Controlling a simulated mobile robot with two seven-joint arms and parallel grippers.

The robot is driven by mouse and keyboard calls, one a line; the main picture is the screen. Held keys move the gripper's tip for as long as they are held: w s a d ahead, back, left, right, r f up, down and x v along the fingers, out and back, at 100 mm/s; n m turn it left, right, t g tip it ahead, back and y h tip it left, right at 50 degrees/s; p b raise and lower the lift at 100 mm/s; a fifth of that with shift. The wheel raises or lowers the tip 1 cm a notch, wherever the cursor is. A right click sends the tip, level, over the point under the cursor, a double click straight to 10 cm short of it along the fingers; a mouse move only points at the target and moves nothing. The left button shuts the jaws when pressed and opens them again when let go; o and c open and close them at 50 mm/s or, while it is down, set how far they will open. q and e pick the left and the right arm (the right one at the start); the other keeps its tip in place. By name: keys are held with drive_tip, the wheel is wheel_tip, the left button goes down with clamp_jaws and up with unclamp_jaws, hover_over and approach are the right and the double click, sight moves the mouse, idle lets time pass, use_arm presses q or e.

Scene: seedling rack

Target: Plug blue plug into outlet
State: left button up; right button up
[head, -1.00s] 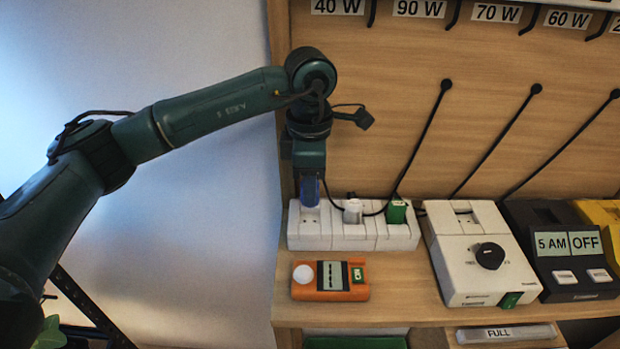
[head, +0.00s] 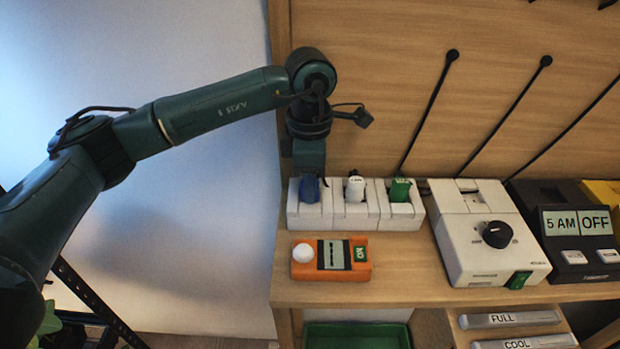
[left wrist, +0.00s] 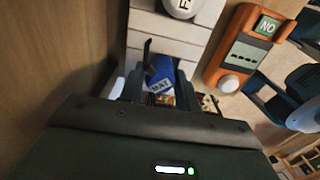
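The blue plug (head: 309,189) stands upright at the leftmost socket of the white outlet strip (head: 308,219). The socket holes under it are hidden, so I cannot tell how deep it sits. My left gripper (head: 309,176) points down over the plug from above. In the left wrist view the blue plug (left wrist: 160,74), with a white label reading MAT, lies between the two dark fingers of my left gripper (left wrist: 163,68), which look closed on its sides.
A white plug (head: 355,188) and a green plug (head: 400,189) fill the other sockets. An orange meter (head: 305,271) lies in front of the strip. A white dial box (head: 466,230) and a black timer (head: 565,230) stand to the right. The wooden back panel is close behind.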

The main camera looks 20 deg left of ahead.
use_arm(q)
drive_tip(key=o, duration=0.5)
drive_tip(key=shift+c, duration=0.2)
wheel_tip(320, 180, up, 13)
drive_tip(key=b, duration=0.1)
drive_tip(key=shift+r, duration=0.1)
